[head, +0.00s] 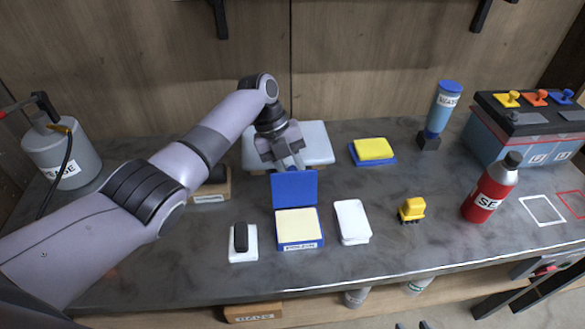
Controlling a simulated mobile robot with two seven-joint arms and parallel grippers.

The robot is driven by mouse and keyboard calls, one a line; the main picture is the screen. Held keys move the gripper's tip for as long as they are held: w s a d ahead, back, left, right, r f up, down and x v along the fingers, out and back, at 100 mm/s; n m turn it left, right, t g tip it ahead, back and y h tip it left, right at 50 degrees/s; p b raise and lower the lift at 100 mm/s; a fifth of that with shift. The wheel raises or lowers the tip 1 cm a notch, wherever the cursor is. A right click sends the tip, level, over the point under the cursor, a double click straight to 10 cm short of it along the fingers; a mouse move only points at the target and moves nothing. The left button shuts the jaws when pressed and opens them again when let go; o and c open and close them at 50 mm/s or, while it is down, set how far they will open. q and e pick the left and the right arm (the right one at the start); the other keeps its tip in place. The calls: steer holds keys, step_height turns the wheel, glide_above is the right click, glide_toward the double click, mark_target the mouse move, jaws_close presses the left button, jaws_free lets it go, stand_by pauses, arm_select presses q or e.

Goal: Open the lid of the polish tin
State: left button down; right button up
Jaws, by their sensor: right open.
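The polish tin (302,243) is a blue box with a pale cream filling and a small label on its front, in the middle of the bench. Its blue lid (294,188) stands up at the back edge, hinged open and roughly upright. My right gripper (291,165) is open and empty, pointing down just behind and above the lid's top edge. Its fingertips are partly hidden by the lid, and I cannot tell whether they touch it. My left gripper is not in view.
A white pad with a black handle (240,238) and a white block (352,222) flank the tin. A yellow sponge on a blue base (373,150) lies behind right. A yellow toy-like piece (411,209) and red bottle (489,188) stand right. A light slab (313,146) lies behind my gripper.

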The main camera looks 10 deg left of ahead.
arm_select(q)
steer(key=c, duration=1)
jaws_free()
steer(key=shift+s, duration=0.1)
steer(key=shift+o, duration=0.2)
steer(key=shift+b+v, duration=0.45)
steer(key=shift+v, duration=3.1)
